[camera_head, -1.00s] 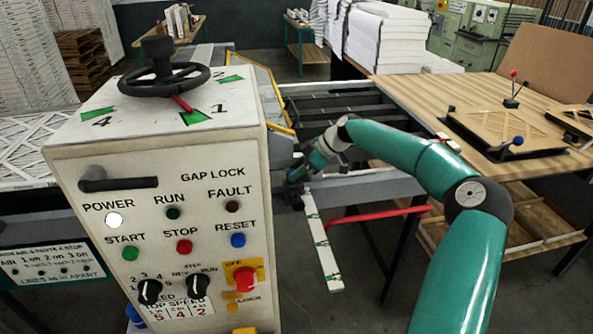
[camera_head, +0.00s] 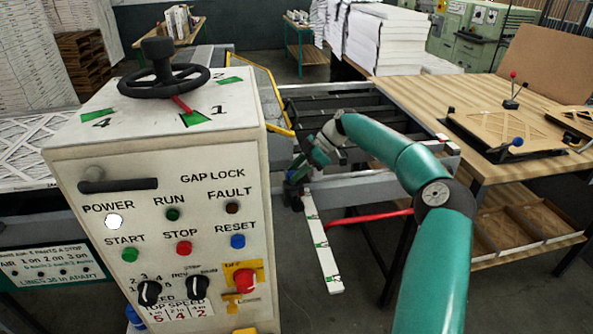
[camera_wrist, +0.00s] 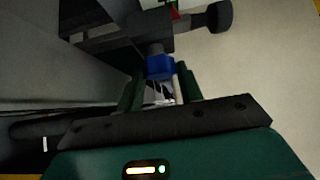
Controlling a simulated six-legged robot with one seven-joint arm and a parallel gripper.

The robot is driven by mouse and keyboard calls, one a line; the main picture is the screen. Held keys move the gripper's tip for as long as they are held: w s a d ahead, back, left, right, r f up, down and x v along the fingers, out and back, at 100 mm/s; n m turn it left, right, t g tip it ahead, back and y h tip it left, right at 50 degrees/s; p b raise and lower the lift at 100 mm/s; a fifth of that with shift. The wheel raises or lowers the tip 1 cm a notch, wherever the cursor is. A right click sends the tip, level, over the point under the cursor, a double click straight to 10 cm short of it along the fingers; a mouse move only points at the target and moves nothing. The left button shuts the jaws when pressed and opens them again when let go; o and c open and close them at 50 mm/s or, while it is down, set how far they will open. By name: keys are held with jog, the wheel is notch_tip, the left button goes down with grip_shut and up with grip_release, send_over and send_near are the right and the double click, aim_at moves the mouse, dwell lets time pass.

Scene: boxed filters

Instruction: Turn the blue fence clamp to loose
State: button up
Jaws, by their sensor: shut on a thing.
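The blue fence clamp (camera_wrist: 160,67) shows in the wrist view as a small blue block below a dark fitting, at the ends of my two green fingers. My gripper (camera_wrist: 161,78) is shut on it, with one finger at each side. In the head view my gripper (camera_head: 294,184) is low beside the right edge of the control cabinet, at the top end of a white strip (camera_head: 322,245) with green marks.
The cream control cabinet (camera_head: 160,190) with a black handwheel (camera_head: 163,80) stands close on the left. A red bar (camera_head: 370,218) runs right of the white strip. A wooden table (camera_head: 470,100) with jigs stands at the right. Floor shows between.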

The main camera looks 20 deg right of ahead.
jog(key=o, duration=1)
jog(key=m+t, duration=0.2)
jog(key=m, duration=0.1)
jog(key=shift+s+h, duration=0.2)
jog(key=shift+h, duration=0.2)
jog(key=m+t+h, duration=0.1)
jog(key=m, duration=0.2)
jog(key=m+t+h, duration=0.1)
jog(key=m+t, duration=0.1)
jog(key=shift+s+a+m+t+h, duration=0.2)
jog(key=shift+m+t+h, duration=0.1)
jog(key=shift+m+h, duration=0.1)
jog(key=m+h, duration=0.1)
jog(key=m, duration=0.1)
jog(key=m+t+h, duration=0.1)
jog(key=m+h, duration=0.1)
jog(key=shift+a+m, duration=0.3)
jog(key=shift+a, duration=0.05)
jog(key=shift+a+m+t+h, duration=0.1)
jog(key=shift+m+t+h, duration=0.2)
jog(key=shift+m+h, duration=0.85)
jog(key=shift+a+m+h, duration=0.1)
jog(key=shift+m+h, duration=0.75)
jog(key=shift+m, duration=0.3)
